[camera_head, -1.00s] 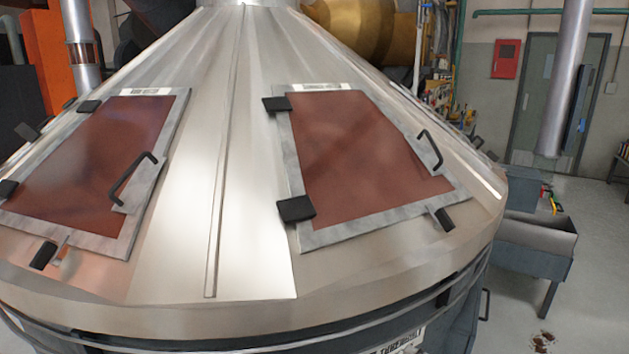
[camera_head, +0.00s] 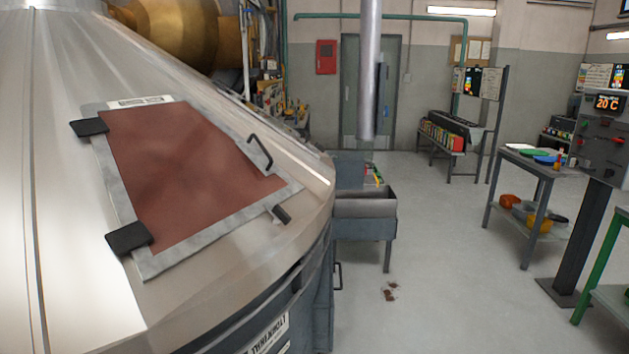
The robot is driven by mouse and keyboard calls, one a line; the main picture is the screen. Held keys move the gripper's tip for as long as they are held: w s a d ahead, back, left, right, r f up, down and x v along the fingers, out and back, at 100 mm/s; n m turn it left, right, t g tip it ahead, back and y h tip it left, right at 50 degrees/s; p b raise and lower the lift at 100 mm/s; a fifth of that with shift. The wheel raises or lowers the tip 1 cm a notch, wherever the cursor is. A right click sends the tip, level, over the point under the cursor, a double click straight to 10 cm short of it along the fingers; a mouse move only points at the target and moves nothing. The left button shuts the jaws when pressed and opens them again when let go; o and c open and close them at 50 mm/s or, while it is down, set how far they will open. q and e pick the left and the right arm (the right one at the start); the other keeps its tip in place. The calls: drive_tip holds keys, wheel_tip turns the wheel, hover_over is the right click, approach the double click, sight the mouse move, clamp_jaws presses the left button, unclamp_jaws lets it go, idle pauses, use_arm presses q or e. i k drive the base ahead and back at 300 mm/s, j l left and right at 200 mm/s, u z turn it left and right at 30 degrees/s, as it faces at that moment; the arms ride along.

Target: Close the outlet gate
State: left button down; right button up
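No part that I can clearly identify as the outlet gate shows in the head view. A large metal cone-topped machine (camera_head: 60,200) fills the left side. On its sloping top is a reddish-brown hatch panel (camera_head: 185,175) in a grey frame, lying flat against the cone. The hatch has a black handle (camera_head: 261,152) on its right side and black hinges on its left. A dark grey box or trough (camera_head: 364,225) on legs stands just right of the machine. Neither of my grippers is in view.
Open grey floor (camera_head: 440,270) lies to the right. A small table (camera_head: 545,175) with bowls and a control panel (camera_head: 603,135) on a post stand at the right. A grey door (camera_head: 362,95) and red wall box (camera_head: 326,57) are at the back. A vertical pipe (camera_head: 370,70) hangs ahead.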

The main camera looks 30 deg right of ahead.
sight(370, 180)
drive_tip(key=i+l, duration=0.2)
drive_tip(key=l, duration=0.5)
drive_tip(key=i+l+z, duration=0.15)
drive_tip(key=l, duration=0.55)
drive_tip(key=i+l, duration=0.3)
drive_tip(key=l, duration=0.35)
drive_tip(key=i+l+z, duration=0.1)
drive_tip(key=i+l, duration=0.15)
drive_tip(key=l, duration=0.4)
drive_tip(key=i+l+z, duration=0.1)
drive_tip(key=i+l, duration=0.15)
drive_tip(key=l, duration=0.4)
drive_tip(key=i+l, duration=0.3)
drive_tip(key=l, duration=0.35)
drive_tip(key=i+l+z, duration=0.15)
drive_tip(key=i+l, duration=0.15)
drive_tip(key=l, duration=0.3)
drive_tip(key=i+l, duration=0.3)
drive_tip(key=l, duration=0.3)
drive_tip(key=i+l, duration=0.15)
drive_tip(key=i, duration=0.45)
drive_tip(key=i+l, duration=0.15)
drive_tip(key=i, duration=0.45)
drive_tip(key=i+l, duration=0.2)
drive_tip(key=i, duration=0.4)
drive_tip(key=i+l, duration=0.15)
drive_tip(key=i, duration=0.45)
